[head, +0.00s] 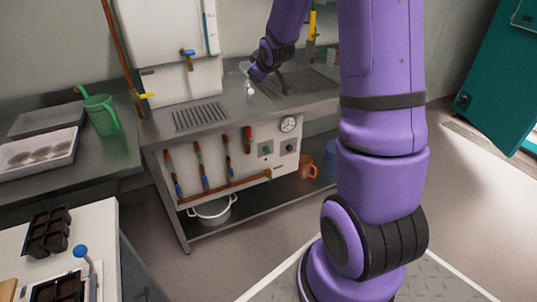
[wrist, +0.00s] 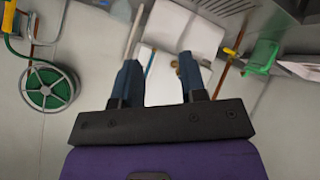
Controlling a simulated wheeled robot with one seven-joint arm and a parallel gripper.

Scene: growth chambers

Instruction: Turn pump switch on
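The front panel (head: 240,163) under the metal bench carries two small grey control boxes. One has a green part (head: 265,149); the other has a dark knob (head: 288,147). I cannot tell which is the pump switch or how it is set. A round gauge (head: 288,124) sits above them, with a red-handled part (head: 248,138) to the left. My gripper is above the bench top, higher than the panel and apart from it. In the wrist view my gripper (wrist: 159,65) has its two fingers spread with nothing between them. The control boxes are not clearly visible there.
A green watering can (head: 102,114) stands on the left counter; it also shows in the wrist view (wrist: 262,58). A white tank (head: 168,45) stands behind the bench. The floor before the panel looks clear.

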